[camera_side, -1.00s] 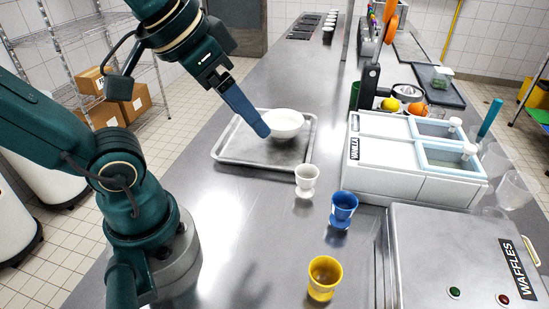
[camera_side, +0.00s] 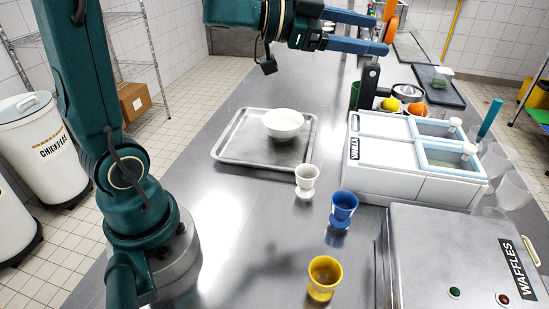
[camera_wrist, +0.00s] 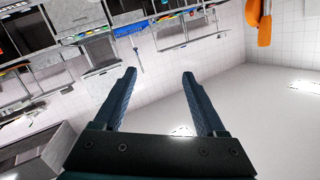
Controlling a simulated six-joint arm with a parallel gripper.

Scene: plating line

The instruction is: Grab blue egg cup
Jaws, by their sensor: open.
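The blue egg cup (camera_side: 343,208) stands upright on the steel counter, between a white egg cup (camera_side: 306,180) and a yellow egg cup (camera_side: 324,277). My gripper (camera_side: 385,33) is raised high over the counter in the side view, its two blue fingers level and pointing right. The fingers are apart and nothing is between them. In the wrist view my gripper (camera_wrist: 159,74) also shows open and empty, facing walls and shelves. No egg cup shows in the wrist view.
A metal tray (camera_side: 238,151) holds a white bowl (camera_side: 283,124). A white-and-blue container unit (camera_side: 384,153) stands right of the cups, and a steel waffle machine (camera_side: 463,250) stands at front right. Fruit sits behind the unit. Counter left of the cups is clear.

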